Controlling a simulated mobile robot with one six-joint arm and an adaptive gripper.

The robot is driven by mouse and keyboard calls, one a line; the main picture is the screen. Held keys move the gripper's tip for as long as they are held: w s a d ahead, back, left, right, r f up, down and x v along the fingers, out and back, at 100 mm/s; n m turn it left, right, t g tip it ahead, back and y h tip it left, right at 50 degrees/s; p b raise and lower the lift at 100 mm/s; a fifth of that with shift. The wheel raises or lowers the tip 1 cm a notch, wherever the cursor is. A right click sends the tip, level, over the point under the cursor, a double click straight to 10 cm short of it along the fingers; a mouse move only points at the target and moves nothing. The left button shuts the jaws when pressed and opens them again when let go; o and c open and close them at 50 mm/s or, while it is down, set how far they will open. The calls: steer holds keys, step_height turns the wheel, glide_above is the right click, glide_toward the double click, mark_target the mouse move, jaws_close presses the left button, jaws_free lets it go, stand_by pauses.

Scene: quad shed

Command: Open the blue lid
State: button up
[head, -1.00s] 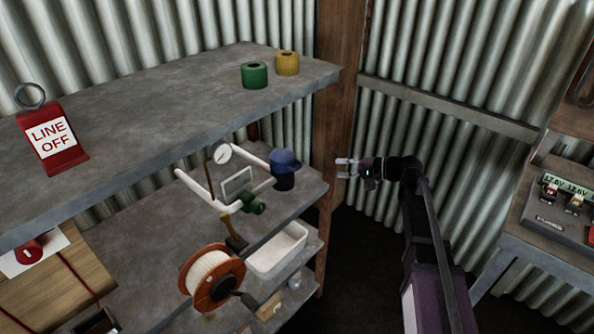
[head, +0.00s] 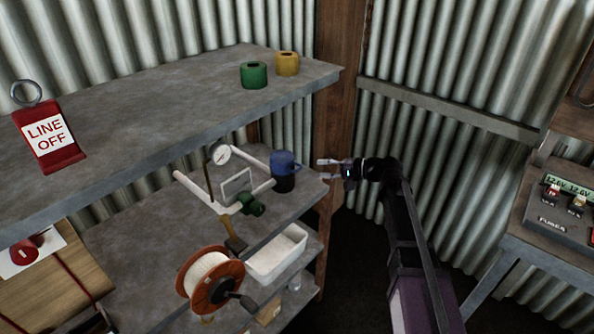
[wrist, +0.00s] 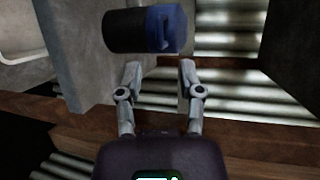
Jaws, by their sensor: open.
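A dark canister (head: 284,184) with a blue lid (head: 283,161) stands upright near the right end of the middle shelf. The lid looks shut down on the canister. In the wrist view the canister (wrist: 124,31) lies across the top of the picture, with its blue lid (wrist: 168,29) toward the right and a raised tab or handle on it. My gripper (head: 318,168) is open and empty, just right of the canister, its fingers pointing left toward it. In the wrist view the fingertips (wrist: 160,66) are just short of the lid side, with a gap between.
A wooden post (head: 333,120) stands close behind my gripper. White pipe frame (head: 225,195), a gauge (head: 220,154) and a green fitting (head: 251,204) sit left of the canister. The upper shelf (head: 180,95), holding green and yellow rolls, overhangs to the left.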

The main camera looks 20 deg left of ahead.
mark_target(300, 168)
steer(key=b+x, duration=0.1)
steer(key=x, duration=0.7)
steer(key=shift+a+b, duration=0.15)
steer(key=shift+b, duration=0.15)
jaws_close()
steer(key=shift+w+a, duration=0.1)
steer(key=shift+a, duration=0.05)
